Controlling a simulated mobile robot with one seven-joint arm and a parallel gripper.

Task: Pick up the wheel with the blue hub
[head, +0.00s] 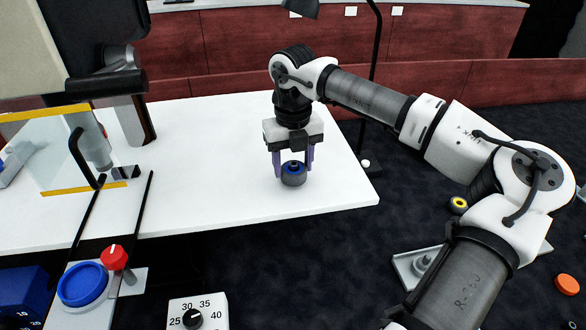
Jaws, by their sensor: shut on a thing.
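The wheel with the blue hub (293,177) is dark grey and sits at the right part of the white table, near its front edge. My gripper (293,163) points straight down over it, with one purple finger on each side of the wheel. The fingers are shut on the wheel. I cannot tell whether the wheel touches the table or is slightly above it.
The white table (210,150) is mostly bare around the wheel. A clear panel with yellow edges (75,150) stands at the left. A red knob (114,257) and blue disc (82,285) are front left. A yellow-hubbed wheel (459,205) lies at the right, off the table.

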